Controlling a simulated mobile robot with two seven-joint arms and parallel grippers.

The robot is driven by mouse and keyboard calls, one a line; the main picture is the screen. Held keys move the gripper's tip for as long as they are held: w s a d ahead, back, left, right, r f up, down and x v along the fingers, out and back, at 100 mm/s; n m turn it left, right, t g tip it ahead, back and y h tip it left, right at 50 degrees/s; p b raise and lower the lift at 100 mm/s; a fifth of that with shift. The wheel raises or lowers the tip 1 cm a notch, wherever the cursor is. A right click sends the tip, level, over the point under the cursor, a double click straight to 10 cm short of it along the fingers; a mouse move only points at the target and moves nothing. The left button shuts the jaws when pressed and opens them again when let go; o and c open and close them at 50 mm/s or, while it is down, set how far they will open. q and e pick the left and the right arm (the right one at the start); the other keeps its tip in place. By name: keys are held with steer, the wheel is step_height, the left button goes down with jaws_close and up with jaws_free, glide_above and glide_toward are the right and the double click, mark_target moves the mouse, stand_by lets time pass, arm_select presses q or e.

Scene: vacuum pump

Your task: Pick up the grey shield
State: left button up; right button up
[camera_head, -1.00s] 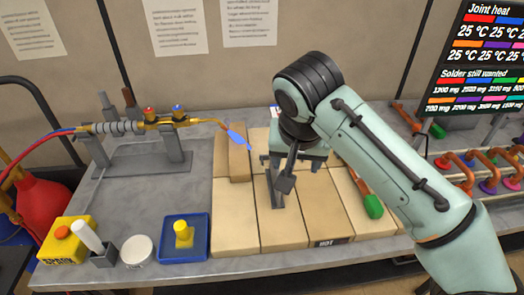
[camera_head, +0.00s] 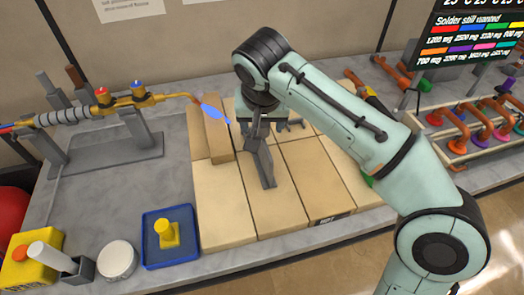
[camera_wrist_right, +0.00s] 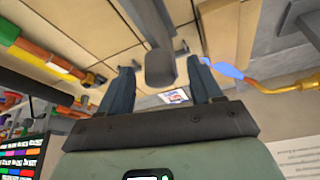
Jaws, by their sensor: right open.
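The grey shield (camera_head: 261,167) appears as a dark grey upright piece with a flat foot, on the tan bricks, just below my right gripper in the head view. My right gripper (camera_head: 284,126) is over the bricks with its fingers apart. In the right wrist view my right gripper (camera_wrist_right: 163,82) is open, and a dark grey bar with a blunt end (camera_wrist_right: 160,68) shows between its fingers. I cannot tell whether that bar is part of the shield or whether the fingers touch it. My left gripper is not in view.
A torch (camera_head: 140,97) with a blue flame (camera_head: 214,113) points at the bricks (camera_head: 222,215) from the left. A blue tray (camera_head: 170,257) with a yellow piece, a white round tub (camera_head: 117,259) and a yellow box (camera_head: 32,257) stand at front left. Copper pipework (camera_head: 455,150) is at right.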

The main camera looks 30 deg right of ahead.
mark_target(262, 145)
steer(key=x, duration=0.2)
steer(key=b+x, duration=0.1)
steer(key=x, duration=0.1)
steer(key=shift+s+f, duration=0.1)
steer(key=shift+s, duration=0.15)
steer(key=shift+w+d+f+b, duration=0.1)
steer(key=shift+w+f+b, duration=0.2)
steer(key=shift+f, duration=0.2)
steer(key=shift+r, duration=0.1)
jaws_close()
